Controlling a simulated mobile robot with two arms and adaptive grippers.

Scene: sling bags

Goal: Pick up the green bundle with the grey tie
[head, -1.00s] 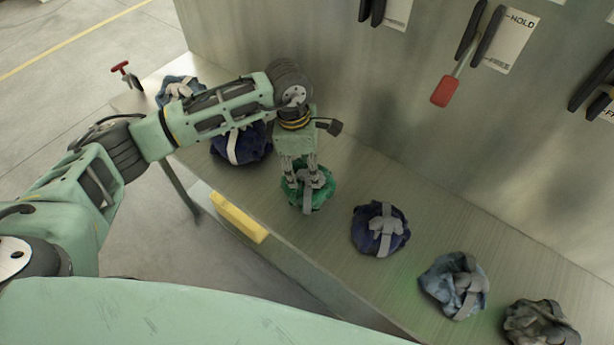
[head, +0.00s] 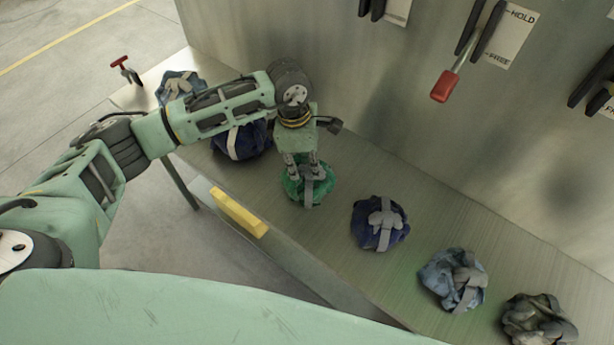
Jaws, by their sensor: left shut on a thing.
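The green bundle with the grey tie (head: 320,190) is on the metal bench, in the middle of a row of bundles. My left gripper (head: 306,174) reaches down over it from above. Its fingers are shut on the bundle at the top, around the grey tie. The fingers and wrist hide part of the bundle's top. I cannot tell whether the bundle is clear of the bench surface. My right gripper is not in view.
A dark blue bundle (head: 380,224) lies to the right, then a light blue one (head: 452,281) and a grey-green one (head: 538,322). Another dark blue bundle (head: 242,142) and a blue one (head: 178,88) lie left. A metal wall with a red-handled lever (head: 445,86) stands behind the bench (head: 335,243).

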